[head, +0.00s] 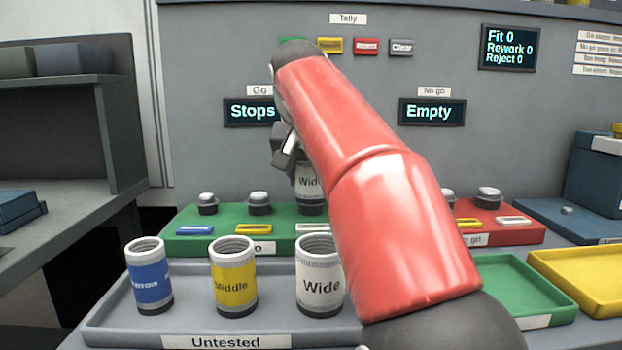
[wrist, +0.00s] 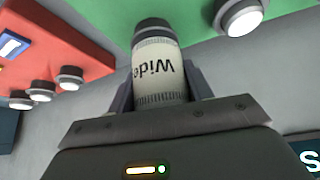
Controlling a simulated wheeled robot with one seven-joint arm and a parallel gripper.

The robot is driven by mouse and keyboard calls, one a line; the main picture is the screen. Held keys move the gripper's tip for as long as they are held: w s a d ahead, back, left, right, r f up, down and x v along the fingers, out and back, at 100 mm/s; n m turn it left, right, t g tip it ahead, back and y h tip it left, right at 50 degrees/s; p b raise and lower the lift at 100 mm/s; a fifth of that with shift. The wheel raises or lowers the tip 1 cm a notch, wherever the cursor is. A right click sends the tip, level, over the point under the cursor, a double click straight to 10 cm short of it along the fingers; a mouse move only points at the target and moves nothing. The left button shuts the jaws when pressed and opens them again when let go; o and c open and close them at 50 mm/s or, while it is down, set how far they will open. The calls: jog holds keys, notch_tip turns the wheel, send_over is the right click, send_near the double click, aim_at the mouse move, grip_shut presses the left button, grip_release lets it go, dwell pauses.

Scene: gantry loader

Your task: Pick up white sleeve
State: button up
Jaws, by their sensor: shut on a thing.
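My gripper (head: 292,155) is shut on a white sleeve (head: 307,182) with "Wide" printed on it and a dark end band. In the wrist view the sleeve (wrist: 160,72) sits between both fingers (wrist: 158,98). It is at the right part of the green go block (head: 185,245); I cannot tell whether it rests on a plug or hangs above. A second white "Wide" sleeve (head: 320,285) stands upright in the untested tray (head: 108,325). My red arm hides part of the go block's right side.
A blue sleeve (head: 151,280) and a yellow sleeve (head: 233,285) stand in the same tray. Two dark plugs (head: 259,203) show on the go block. The red no-go block (head: 520,234), a green tray (head: 540,292) and a yellow tray (head: 590,290) lie right of my arm.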

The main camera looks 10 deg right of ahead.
jog(key=shift+r, duration=0.1)
notch_tip(320, 180, up, 10)
jog(key=p, duration=0.4)
